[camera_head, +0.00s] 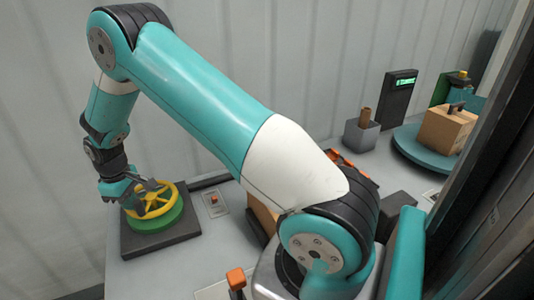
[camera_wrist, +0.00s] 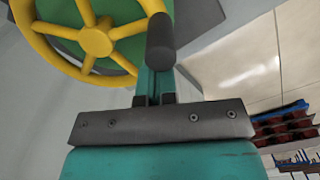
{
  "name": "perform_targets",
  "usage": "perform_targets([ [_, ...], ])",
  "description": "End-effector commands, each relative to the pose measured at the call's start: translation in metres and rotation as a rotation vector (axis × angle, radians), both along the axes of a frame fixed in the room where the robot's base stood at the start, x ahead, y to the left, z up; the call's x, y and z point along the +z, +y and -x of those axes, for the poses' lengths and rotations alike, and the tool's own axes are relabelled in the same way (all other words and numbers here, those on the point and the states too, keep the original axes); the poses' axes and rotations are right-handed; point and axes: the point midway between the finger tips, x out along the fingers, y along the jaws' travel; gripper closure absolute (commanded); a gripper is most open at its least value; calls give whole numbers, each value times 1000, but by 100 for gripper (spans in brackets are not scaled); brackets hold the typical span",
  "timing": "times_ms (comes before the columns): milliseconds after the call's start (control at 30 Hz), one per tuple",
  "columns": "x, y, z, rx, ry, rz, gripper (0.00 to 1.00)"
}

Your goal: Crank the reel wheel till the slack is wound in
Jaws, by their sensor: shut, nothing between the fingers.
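The yellow spoked reel wheel (camera_head: 163,207) sits on a green round base (camera_head: 168,221) on a dark square block at the left end of the bench. In the wrist view the wheel (camera_wrist: 97,41) fills the upper left, and its dark crank handle (camera_wrist: 160,45) stands at the rim, close in front of my fingertips. My gripper (camera_head: 146,187) is over the wheel's left side in the head view. In the wrist view its fingers (camera_wrist: 154,84) are shut together with nothing between them. Whether they touch the handle is unclear. The line on the reel cannot be made out.
A small panel with an orange button (camera_head: 214,199) lies right of the wheel. Farther right are a grey box with a brown post (camera_head: 362,130), a dark display (camera_head: 399,95) and a carton (camera_head: 445,130) on a teal turntable (camera_head: 409,148). A corrugated wall stands behind.

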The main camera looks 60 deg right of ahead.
Motion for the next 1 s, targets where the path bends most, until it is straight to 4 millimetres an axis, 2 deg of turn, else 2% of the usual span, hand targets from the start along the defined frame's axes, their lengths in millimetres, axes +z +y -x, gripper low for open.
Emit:
perform_targets([
  [133, 0, 0, 9, 0, 0, 0, 100],
  [433, 0, -1, 11, 0, 0, 0, 100],
  [733, 1, -15, 38, 0, 1, 0, 100],
  [1000, 0, -16, 41, 0, -1, 0, 100],
])
